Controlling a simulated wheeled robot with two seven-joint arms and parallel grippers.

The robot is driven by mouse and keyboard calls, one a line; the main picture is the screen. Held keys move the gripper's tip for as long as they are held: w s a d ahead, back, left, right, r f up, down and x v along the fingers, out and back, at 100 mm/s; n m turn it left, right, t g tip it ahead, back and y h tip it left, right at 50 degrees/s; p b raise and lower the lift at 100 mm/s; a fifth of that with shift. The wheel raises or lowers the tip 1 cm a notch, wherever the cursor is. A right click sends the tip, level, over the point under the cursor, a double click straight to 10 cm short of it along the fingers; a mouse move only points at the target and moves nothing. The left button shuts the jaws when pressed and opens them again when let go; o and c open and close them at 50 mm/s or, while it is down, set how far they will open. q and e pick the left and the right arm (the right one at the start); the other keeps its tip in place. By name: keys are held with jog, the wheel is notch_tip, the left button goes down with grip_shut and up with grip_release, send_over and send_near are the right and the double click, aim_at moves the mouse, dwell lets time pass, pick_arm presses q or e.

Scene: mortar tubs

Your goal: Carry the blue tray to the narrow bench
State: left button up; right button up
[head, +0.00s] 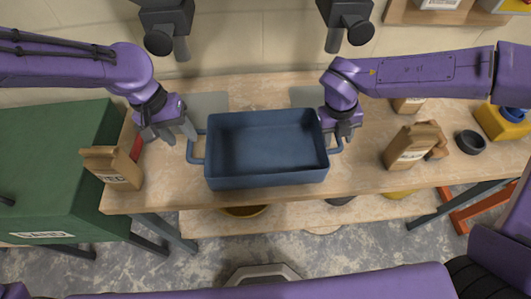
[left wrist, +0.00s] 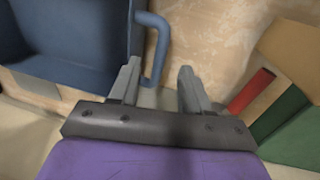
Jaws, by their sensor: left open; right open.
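The blue tray (head: 266,148) sits empty on a wooden bench (head: 190,192), with a loop handle at each short end. My left gripper (head: 178,134) is open just outside the tray's left handle (head: 193,150). In the left wrist view, the left gripper's fingers (left wrist: 157,82) are apart, and the handle (left wrist: 157,50) shows beyond them, near the finger on the left. My right gripper (head: 343,138) is at the tray's right handle (head: 335,146). Its fingers partly cover that handle, and I cannot tell whether the handle is between them.
A paper bag (head: 113,167) stands at the bench's left end, with a red item (head: 136,148) beside it. More paper bags (head: 412,146) and a dark round tub (head: 469,141) stand on the right. A green sand box (head: 52,160) is at left. Grey floor (head: 330,247) lies in front.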

jog(key=shift+a+r, duration=0.1)
jog(key=shift+r, duration=0.2)
pick_arm(q)
notch_tip(320, 180, up, 6)
jog(key=a, duration=0.1)
jog(key=shift+a+r, duration=0.15)
jog(key=shift+r, duration=0.05)
pick_arm(e)
notch_tip(320, 180, up, 7)
jog(key=a, duration=0.1)
jog(key=shift+a, duration=0.15)
jog(key=shift+s+f, duration=0.1)
